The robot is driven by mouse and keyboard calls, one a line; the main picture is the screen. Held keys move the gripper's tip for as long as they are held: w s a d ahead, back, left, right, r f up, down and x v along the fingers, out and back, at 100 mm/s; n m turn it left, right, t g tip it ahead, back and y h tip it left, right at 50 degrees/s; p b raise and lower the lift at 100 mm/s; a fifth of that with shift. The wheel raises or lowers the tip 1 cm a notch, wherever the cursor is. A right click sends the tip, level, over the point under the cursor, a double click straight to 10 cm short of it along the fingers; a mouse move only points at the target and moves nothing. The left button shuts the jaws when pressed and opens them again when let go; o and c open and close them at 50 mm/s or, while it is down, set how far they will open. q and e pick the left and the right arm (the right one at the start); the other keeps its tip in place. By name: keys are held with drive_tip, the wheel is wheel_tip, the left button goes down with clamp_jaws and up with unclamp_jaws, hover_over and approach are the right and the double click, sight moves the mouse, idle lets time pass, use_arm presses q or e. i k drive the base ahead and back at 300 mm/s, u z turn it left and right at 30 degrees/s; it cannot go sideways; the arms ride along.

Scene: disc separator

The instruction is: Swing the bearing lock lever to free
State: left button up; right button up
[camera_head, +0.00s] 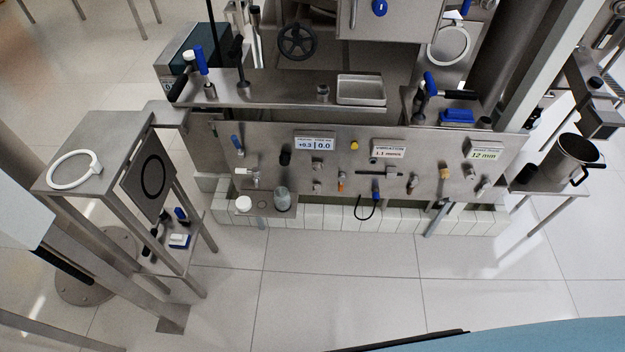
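A steel panel (300,140) stands ahead, carrying several small levers, knobs and displays. A blue-handled lever (201,60) stands up at the left end of the shelf above it. Another blue-handled lever (431,84) stands at the right, above the panel. A small blue-tipped lever (237,145) is on the panel's left part, tilted. No label I can read marks the bearing lock lever, so I cannot tell which of these it is. Neither of my grippers shows in the head view.
A steel stand (105,186) on the left holds a white ring (75,169). A steel pot (567,163) stands on a side table at the right. A shallow tray (361,90) and a black handwheel (297,42) are at the back. The tiled floor before the panel is clear.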

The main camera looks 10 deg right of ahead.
sight(342, 176)
drive_tip(key=u, duration=0.3)
drive_tip(key=i, duration=1)
drive_tip(key=z, duration=0.25)
